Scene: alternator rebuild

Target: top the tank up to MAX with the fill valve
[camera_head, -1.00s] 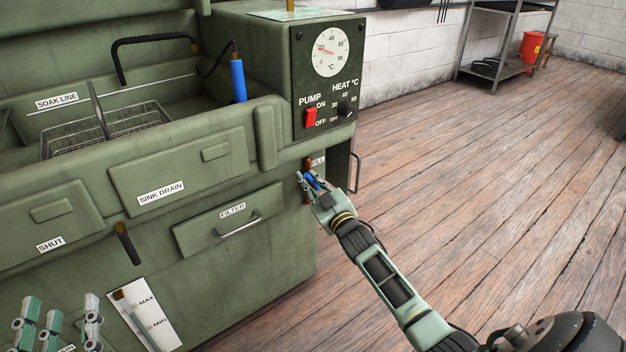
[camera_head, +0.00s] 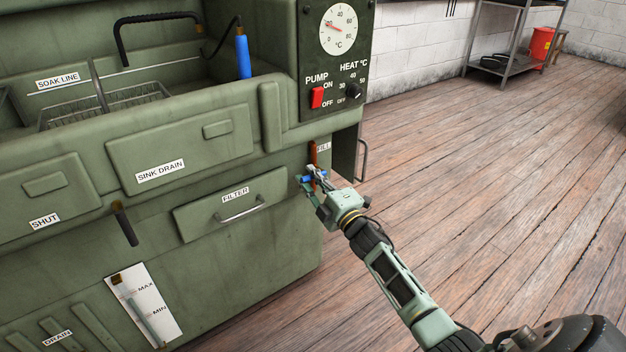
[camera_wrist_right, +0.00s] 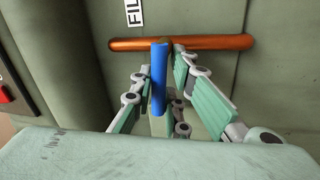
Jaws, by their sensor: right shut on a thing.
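The fill valve has a blue lever (camera_head: 306,178) on a copper pipe (camera_head: 314,152) at the washer's right end, beside the partly hidden FILL label (camera_head: 324,146). My right gripper (camera_head: 313,178) is shut on the blue lever. In the right wrist view the lever (camera_wrist_right: 159,78) stands between the fingers, across the copper pipe (camera_wrist_right: 215,43). The tank's level gauge (camera_head: 168,325) is a white plate marked MAX and MIN with a slanted tube, low on the front. The exact liquid level in it is too small to tell. My left gripper is out of view.
The green washer (camera_head: 255,235) fills the left, with a FILTER drawer (camera_head: 270,188) left of my gripper. A panel above carries a red PUMP switch (camera_head: 317,97) and a HEAT knob (camera_head: 354,91). The wooden floor (camera_head: 480,180) at right is clear.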

